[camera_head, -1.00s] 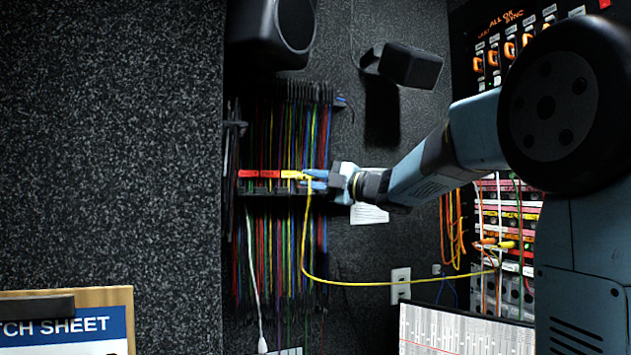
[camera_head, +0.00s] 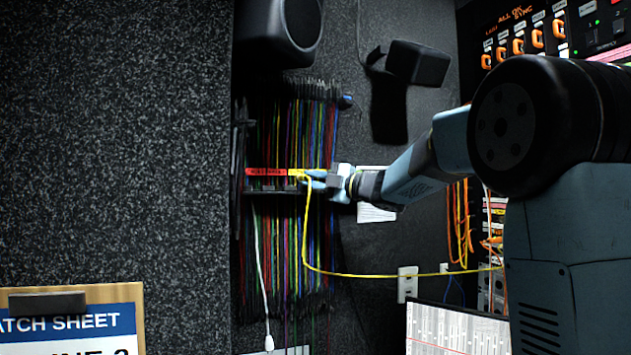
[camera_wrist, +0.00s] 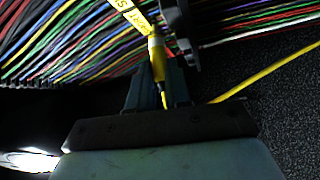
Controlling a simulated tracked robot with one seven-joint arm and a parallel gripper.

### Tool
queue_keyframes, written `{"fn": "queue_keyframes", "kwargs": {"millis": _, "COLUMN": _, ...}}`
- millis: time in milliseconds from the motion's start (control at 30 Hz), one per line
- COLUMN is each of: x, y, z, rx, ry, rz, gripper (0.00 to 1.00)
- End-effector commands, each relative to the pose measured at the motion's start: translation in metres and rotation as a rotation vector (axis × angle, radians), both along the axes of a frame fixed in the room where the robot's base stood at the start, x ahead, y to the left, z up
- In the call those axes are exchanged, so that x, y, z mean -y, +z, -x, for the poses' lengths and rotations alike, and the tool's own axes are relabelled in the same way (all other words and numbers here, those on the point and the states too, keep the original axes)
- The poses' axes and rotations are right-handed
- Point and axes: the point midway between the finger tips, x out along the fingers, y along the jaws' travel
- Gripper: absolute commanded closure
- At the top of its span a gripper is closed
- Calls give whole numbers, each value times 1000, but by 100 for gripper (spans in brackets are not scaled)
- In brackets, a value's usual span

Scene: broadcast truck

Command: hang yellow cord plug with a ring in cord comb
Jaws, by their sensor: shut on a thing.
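My gripper (camera_head: 318,181) is at the right part of the cord comb (camera_head: 262,191), a dark rack on the back wall with many coloured cords hanging from it. In the wrist view my gripper (camera_wrist: 160,92) is shut on the yellow cord plug (camera_wrist: 155,42), which lies between the two fingers. A yellow label with dark print (camera_wrist: 128,12) is at the plug's far end. The yellow cord (camera_head: 306,235) hangs down from my gripper and sweeps right. A dark comb part (camera_wrist: 181,35) is close beside the plug; I cannot tell whether they touch. No ring on the plug can be made out.
Red labels (camera_head: 266,172) lie along the comb left of my gripper. A white cord (camera_head: 262,265) hangs below. A speaker (camera_head: 278,30) is above, and a patch bay with orange cords (camera_head: 461,220) is at right. A patch sheet board (camera_head: 75,320) is at lower left.

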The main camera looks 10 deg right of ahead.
Motion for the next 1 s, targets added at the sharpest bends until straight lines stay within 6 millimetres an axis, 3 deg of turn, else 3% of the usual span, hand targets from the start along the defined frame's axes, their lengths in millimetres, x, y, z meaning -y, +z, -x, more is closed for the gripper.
{"fn": "queue_keyframes", "kwargs": {"millis": 500, "x": 0, "y": -23, "z": -4, "rx": -1, "ry": -2, "rz": 0, "gripper": 100}}
{"fn": "queue_keyframes", "kwargs": {"millis": 1000, "x": 0, "y": -26, "z": -5, "rx": 0, "ry": -1, "rz": 0, "gripper": 100}}
